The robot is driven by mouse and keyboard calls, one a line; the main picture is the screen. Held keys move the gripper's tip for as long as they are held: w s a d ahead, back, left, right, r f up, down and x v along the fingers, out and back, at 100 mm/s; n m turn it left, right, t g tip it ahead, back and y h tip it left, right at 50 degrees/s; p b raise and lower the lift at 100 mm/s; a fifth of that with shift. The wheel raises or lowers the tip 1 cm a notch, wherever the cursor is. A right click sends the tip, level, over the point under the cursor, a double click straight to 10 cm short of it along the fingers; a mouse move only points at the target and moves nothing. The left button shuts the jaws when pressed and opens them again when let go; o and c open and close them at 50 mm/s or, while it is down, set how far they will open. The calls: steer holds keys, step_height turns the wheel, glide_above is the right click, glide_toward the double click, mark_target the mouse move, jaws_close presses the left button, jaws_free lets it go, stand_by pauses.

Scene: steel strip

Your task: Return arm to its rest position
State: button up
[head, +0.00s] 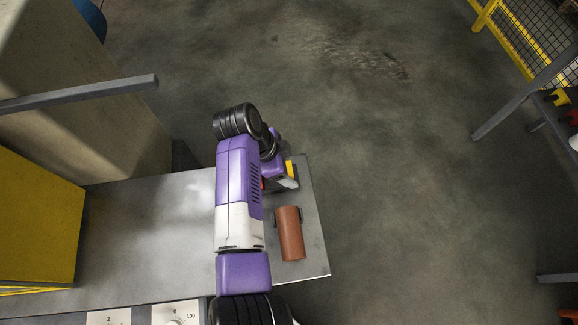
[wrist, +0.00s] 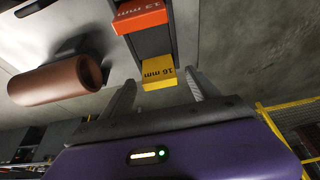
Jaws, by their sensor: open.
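My purple and white arm reaches up from the bottom of the head view and bends at a black joint over the steel bench (head: 150,220). My gripper (wrist: 160,78) is open, its two grey fingers spread with nothing held. A dark holder (wrist: 152,42) with a yellow block marked 16 mm (wrist: 160,78) and an orange-red block marked 13 mm (wrist: 140,17) lies just past the fingertips. In the head view the yellow block (head: 290,167) shows beside my wrist, which hides much of the holder. I cannot tell the exact gap between fingers and blocks.
A brown cylinder (head: 291,233) lies near the bench's right end, close to my arm. A yellow box (head: 40,220) stands at the left, and a grey bar (head: 80,95) crosses the upper left. Open floor (head: 400,180) lies right of the bench.

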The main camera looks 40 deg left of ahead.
steer(key=v, duration=0.7)
